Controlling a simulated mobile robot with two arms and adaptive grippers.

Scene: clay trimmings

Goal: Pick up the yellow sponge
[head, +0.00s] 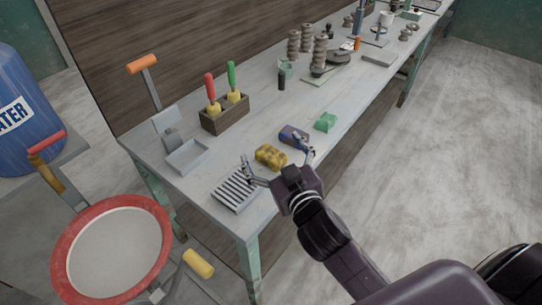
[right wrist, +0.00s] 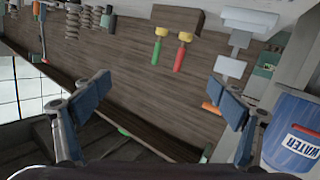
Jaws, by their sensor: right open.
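The yellow sponge (head: 270,156), with dark blotches, lies on the grey workbench (head: 219,165) near its front edge. My right gripper (head: 278,157) is open, and its two fingers spread wide around the sponge in the head view. I cannot tell how high the fingers are above the bench. In the right wrist view the spread fingers of this gripper (right wrist: 160,100) have nothing between them, and the sponge does not show there. My left gripper is not in view.
A slatted rack (head: 237,191) lies left of the sponge. A blue block (head: 293,133) and a green block (head: 325,122) lie to its right. Behind are a shallow tray (head: 187,157) and a wooden tool holder (head: 225,117). A red-rimmed round item (head: 70,245) stands front left.

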